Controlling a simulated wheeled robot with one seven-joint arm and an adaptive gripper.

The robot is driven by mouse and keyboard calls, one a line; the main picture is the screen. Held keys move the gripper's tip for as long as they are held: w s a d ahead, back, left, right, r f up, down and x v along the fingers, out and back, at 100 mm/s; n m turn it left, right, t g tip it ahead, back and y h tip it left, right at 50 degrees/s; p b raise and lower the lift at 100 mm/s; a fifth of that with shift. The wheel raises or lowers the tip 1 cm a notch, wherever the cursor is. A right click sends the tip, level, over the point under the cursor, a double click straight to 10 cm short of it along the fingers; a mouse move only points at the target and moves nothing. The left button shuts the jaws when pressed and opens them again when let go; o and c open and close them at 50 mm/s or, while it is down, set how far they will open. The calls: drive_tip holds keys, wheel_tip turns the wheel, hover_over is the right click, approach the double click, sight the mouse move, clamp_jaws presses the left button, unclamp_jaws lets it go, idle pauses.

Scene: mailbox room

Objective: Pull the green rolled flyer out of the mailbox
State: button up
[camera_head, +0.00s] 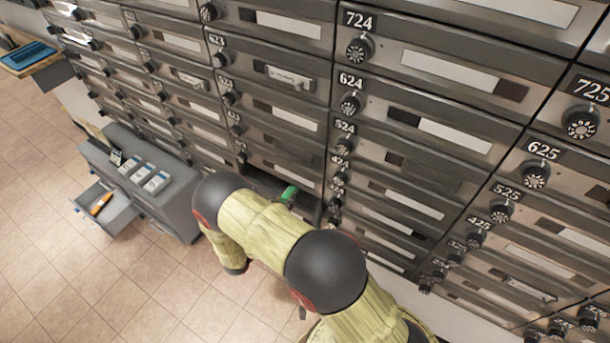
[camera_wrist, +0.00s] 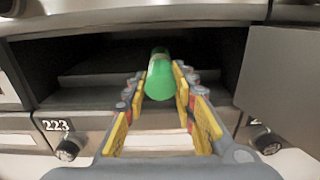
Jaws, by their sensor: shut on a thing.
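The green rolled flyer (camera_wrist: 160,82) is in the middle of the wrist view, its near end between my gripper's fingertips. My gripper (camera_wrist: 160,92) is shut on it, one finger on each side. The flyer's far part lies inside the dark open mailbox (camera_wrist: 100,52), and its far end is hard to make out. The mailbox door (camera_wrist: 288,85) stands open on the right in the wrist view. In the head view a small green piece of the flyer (camera_head: 290,194) shows at the open mailbox. My arm hides the gripper there.
Mailboxes with dial knobs fill the wall; one marked 223 (camera_wrist: 66,147) is below the opening. A grey cabinet (camera_head: 182,205) with small boxes on top stands at left. Its open drawer (camera_head: 118,213) holds an orange item. The tiled floor (camera_head: 60,270) is clear at lower left.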

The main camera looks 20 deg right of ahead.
drive_tip(key=v, duration=1.4)
drive_tip(key=shift+s+a, duration=0.2)
drive_tip(key=shift+a, duration=0.05)
